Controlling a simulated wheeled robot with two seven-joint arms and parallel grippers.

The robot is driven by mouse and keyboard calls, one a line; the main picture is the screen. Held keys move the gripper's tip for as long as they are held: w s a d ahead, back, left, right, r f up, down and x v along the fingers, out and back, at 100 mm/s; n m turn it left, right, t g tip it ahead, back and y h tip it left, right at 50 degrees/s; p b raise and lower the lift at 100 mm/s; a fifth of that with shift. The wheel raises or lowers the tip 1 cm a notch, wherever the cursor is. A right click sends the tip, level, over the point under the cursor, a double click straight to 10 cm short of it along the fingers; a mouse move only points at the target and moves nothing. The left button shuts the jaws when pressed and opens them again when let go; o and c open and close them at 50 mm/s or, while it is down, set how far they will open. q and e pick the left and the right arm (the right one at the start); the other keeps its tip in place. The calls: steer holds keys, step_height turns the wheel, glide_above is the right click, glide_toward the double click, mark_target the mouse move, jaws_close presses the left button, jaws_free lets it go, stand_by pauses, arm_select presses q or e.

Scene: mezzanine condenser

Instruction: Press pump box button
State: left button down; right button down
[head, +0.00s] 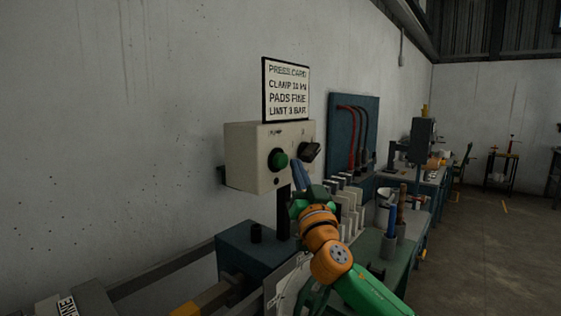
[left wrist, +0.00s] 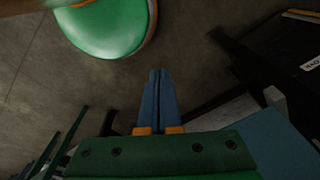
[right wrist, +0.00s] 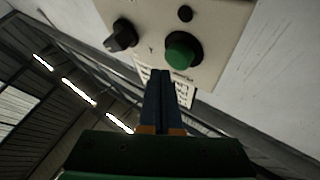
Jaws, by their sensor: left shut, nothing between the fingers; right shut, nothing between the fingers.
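The right wrist view shows the green button (right wrist: 182,52) and the knob (right wrist: 121,36) from close by. My right gripper (head: 297,168) is shut and empty, just in front of the box and right of the button in the head view; a gap to the button seems to remain, but its size is hard to tell. My left gripper (left wrist: 160,76) is shut and empty over the floor in the left wrist view.
A press card sign (head: 287,90) stands on top of the box. A blue panel with hoses (head: 354,135) hangs to the right. Below are a row of pale plates (head: 347,205), a blue block (head: 250,245) and a bench with cups (head: 390,245). Open floor lies at the right.

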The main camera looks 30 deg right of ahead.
steer(key=shift+w+a, duration=0.2)
steer(key=shift+w, duration=0.25)
steer(key=shift+w+a+b, duration=0.2)
steer(key=shift+w+b, duration=0.25)
steer(key=shift+w, duration=0.05)
stand_by(0.8)
steer(key=shift+s+d, duration=0.4)
steer(key=shift+s, duration=0.45)
